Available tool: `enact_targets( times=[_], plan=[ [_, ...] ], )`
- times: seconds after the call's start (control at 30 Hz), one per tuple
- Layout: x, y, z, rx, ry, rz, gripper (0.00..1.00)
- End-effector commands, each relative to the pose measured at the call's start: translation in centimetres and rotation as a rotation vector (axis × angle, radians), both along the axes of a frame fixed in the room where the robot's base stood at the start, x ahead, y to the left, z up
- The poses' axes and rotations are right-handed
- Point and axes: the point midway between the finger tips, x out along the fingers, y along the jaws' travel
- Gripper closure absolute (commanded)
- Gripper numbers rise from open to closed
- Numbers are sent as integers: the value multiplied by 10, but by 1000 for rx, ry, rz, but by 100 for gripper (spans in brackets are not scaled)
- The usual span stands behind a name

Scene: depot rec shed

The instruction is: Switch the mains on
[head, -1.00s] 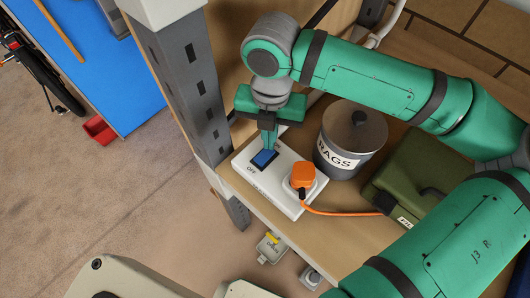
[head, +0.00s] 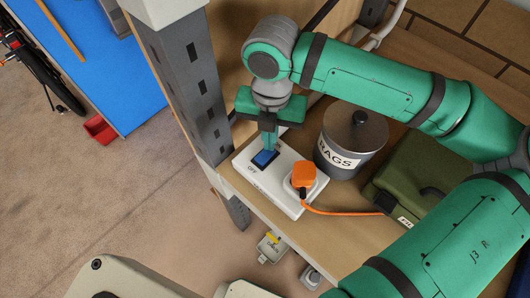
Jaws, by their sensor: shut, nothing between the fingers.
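A white mains box (head: 273,193) lies on the wooden shelf, with a blue rocker switch (head: 264,158) near its far left end. The word OFF is printed on the box on the near left side of the switch. An orange plug (head: 303,175) sits in the socket at the box's near right end. My gripper (head: 268,147) is shut and empty, pointing down, with its fingertips at the far side of the blue rocker, seemingly touching it. The fingers hide the far end of the switch, and I cannot tell clearly which way it is tilted.
A grey RAGS tin (head: 351,138) stands close right of my gripper. A green case (head: 412,175) lies further right, with an orange cable (head: 345,212) running to it. A grey upright post (head: 187,85) rises close on the left. Open floor lies beyond the shelf edge.

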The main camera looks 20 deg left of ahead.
Motion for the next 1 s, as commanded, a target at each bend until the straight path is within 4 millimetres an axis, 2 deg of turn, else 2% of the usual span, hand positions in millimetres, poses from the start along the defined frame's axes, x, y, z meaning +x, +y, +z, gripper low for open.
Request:
enact_targets(
  times=[1.0],
  plan=[
    [0,0,-12,0,0,1,100]
  ],
)
